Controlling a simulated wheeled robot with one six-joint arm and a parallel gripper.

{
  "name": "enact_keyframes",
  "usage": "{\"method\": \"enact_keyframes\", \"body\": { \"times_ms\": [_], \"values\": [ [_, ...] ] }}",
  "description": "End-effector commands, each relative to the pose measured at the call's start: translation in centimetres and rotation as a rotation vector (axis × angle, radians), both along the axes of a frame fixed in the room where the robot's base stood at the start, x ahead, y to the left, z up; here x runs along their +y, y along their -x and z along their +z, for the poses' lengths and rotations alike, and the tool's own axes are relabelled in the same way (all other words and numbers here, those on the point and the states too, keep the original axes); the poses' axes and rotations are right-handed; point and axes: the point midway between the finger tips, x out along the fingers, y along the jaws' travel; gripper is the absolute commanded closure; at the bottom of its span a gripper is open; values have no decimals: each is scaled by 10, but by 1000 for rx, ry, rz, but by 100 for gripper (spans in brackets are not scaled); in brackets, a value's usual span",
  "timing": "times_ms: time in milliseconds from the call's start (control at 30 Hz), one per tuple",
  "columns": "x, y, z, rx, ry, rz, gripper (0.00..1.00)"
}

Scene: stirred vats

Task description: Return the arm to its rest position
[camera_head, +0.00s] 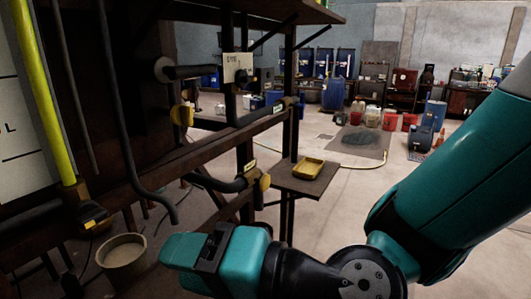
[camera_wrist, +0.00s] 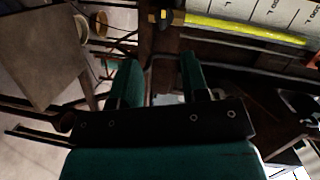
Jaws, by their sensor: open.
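My arm is teal and black and reaches in from the right of the head view. My gripper (camera_head: 185,252) is at its end, low in that view, just right of a beige bucket (camera_head: 125,262). In the wrist view my gripper (camera_wrist: 158,64) shows two teal fingers apart with nothing between them. The bucket also shows at the top left of the wrist view (camera_wrist: 82,27). From the head view alone the gap between the fingers is hidden.
A dark frame with pipes and yellow-handled valves (camera_head: 182,115) stands close at left, beside a yellow level tube (camera_head: 44,95). A small shelf (camera_head: 290,184) holds a yellow tray (camera_head: 308,168). Behind are drums (camera_head: 333,94), buckets and a dark floor mat (camera_head: 350,142). Open floor lies between.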

Motion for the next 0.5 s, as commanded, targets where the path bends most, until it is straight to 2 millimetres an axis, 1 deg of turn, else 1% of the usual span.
{"method": "enact_keyframes", "body": {
  "times_ms": [33, 67, 167, 233, 367, 400, 500],
  "values": [
    [-12, 0, 5, -72, 76, 50, 58],
    [-20, 1, 4, -109, 132, 85, 58],
    [-53, 4, -4, -209, 332, 188, 58],
    [-82, 5, -11, -254, 481, 248, 58],
    [-144, 9, -21, -277, 751, 338, 58],
    [-163, 12, -23, -267, 823, 360, 58],
    [-202, 21, -26, -228, 967, 403, 58]
  ]
}}
